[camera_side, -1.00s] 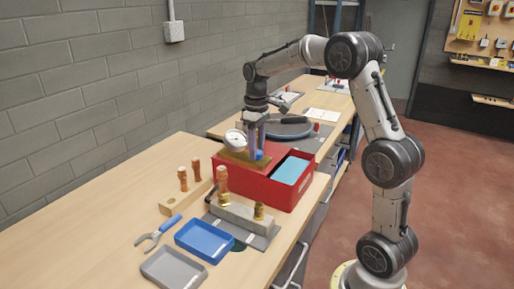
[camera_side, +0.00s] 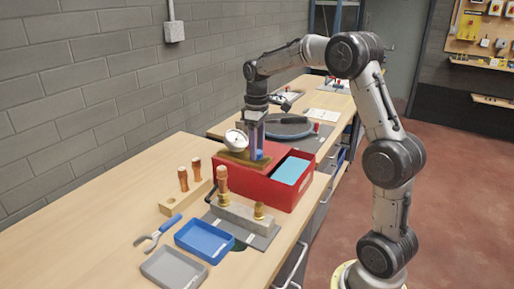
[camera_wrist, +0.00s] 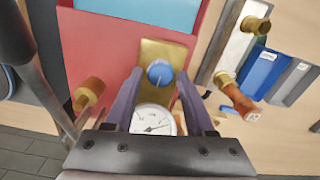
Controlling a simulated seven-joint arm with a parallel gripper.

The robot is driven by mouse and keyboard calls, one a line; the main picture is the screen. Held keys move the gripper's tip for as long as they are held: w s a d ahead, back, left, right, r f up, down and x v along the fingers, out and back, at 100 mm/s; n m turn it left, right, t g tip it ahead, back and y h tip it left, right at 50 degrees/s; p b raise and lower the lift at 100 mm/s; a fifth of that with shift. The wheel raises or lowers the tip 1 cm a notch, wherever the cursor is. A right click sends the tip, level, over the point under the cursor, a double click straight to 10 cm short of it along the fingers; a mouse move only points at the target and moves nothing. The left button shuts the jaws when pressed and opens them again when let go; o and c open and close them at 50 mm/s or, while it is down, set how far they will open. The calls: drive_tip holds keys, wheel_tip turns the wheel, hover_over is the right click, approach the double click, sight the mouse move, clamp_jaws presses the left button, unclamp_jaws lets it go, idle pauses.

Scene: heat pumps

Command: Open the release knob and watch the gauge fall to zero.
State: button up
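The release knob (camera_wrist: 160,72) is a small blue round knob on a brass plate (camera_wrist: 176,52); it also shows as a blue spot in the side view (camera_side: 260,154). The gauge (camera_wrist: 153,119) is a round white dial beside the knob, with a dark needle; its numbers are too small to read. In the side view the gauge (camera_side: 235,139) sits tilted at the plate's left. My gripper (camera_wrist: 159,79) points down over the plate, with its two purple fingers on either side of the knob. A gap shows between each fingertip and the knob.
The plate sits on a red box (camera_side: 262,187) with a light blue panel (camera_side: 291,171). In front are a grey block with brass fittings (camera_side: 240,217), a wooden rack (camera_side: 187,197), pliers (camera_side: 158,232), a blue tray (camera_side: 204,241) and a grey tray (camera_side: 173,268).

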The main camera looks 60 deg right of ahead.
wheel_tip(320, 180, up, 14)
idle(0.7)
drive_tip(key=shift+f, duration=0.15)
drive_tip(key=s+a+r+n+t, duration=0.1)
drive_tip(key=s+a+r+t, duration=0.15)
drive_tip(key=s+a, duration=0.4)
drive_tip(key=s+a+r+n+t, duration=0.1)
drive_tip(key=s+a+r, duration=0.2)
drive_tip(key=s+a, duration=0.35)
drive_tip(key=s+a+f+m+t, duration=0.1)
drive_tip(key=s+a+f, duration=0.1)
drive_tip(key=s+f, duration=0.3)
drive_tip(key=s+a+f+m+t, duration=0.1)
drive_tip(key=s+f, duration=0.3)
drive_tip(key=f, duration=0.6)
drive_tip(key=shift+s+a+m, duration=0.4)
drive_tip(key=shift+a+m, duration=0.3)
drive_tip(key=shift+a, duration=0.2)
